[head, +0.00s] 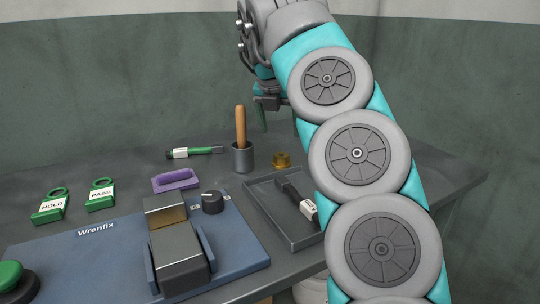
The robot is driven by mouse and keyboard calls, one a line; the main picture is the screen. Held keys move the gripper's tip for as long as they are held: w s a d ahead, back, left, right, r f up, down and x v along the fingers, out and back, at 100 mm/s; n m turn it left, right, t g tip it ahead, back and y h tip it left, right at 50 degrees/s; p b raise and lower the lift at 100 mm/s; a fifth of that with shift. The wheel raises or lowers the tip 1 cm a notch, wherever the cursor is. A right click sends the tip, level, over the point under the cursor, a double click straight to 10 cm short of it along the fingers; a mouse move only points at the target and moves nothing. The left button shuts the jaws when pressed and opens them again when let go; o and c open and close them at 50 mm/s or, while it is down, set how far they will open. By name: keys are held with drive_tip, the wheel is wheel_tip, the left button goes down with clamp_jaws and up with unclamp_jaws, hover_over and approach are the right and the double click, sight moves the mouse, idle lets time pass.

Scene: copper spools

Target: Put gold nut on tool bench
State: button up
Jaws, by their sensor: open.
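The gold nut (282,160) sits on the dark grey bench top (225,170), just behind the tray and right of a grey cup. My gripper (281,130) points down above the nut, with a gap between them in the picture. It is open, with nothing seen between its fingers. My arm hides part of the gripper and the bench to its right.
A grey cup (243,157) holds an upright wooden handle (240,125) close to the nut's left. A grey tray (290,238) holds a dark tool (293,197). A blue Wrenfix board (95,258) fills the front left. HOLD (50,207) and PASS (101,195) tags, a purple piece (175,180) and a green-handled tool (193,152) lie left.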

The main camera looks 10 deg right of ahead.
sight(281, 155)
drive_tip(key=x, duration=0.2)
drive_tip(key=s+x, duration=0.1)
drive_tip(key=x, duration=0.4)
drive_tip(key=shift+a+f, duration=0.3)
drive_tip(key=shift+f, duration=0.4)
clamp_jaws()
